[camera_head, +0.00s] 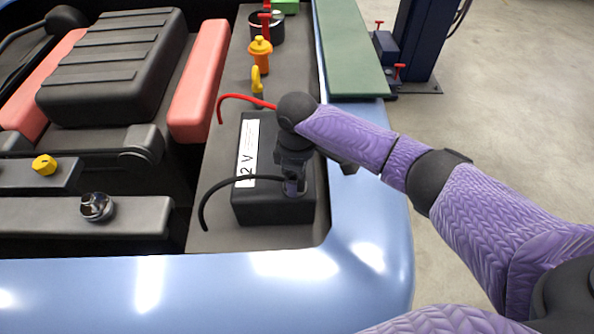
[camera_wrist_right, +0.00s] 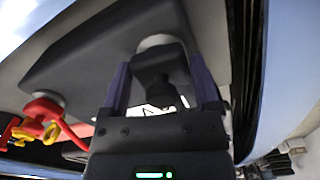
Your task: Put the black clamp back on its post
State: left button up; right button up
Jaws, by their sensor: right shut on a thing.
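The black battery (camera_head: 265,212) with a white "12 V" label sits in the engine bay's right side. My right gripper (camera_head: 292,187) points down over the battery's near end. Its purple fingers, in the right wrist view (camera_wrist_right: 163,90), are shut on the black clamp (camera_wrist_right: 160,70). A pale round post (camera_wrist_right: 160,42) shows right behind the clamp, partly covered by it. I cannot tell whether the clamp is seated on the post or just above it. The black cable (camera_head: 225,183) curves left from the clamp. My left gripper is not in view.
A red cable (camera_head: 235,97) arches at the battery's far end; its red clamp shows in the wrist view (camera_wrist_right: 42,108). Yellow and orange caps (camera_head: 260,58) stand beyond. The blue car body edge (camera_head: 365,220) runs along the right.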

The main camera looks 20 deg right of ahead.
jog(key=shift+p, duration=0.35)
dwell(0.3)
dwell(0.4)
jog(key=o, duration=1.1)
notch_tip(320, 180, up, 7)
jog(key=p, duration=0.7)
jog(key=shift+r+p, duration=0.1)
jog(key=shift+p, duration=0.3)
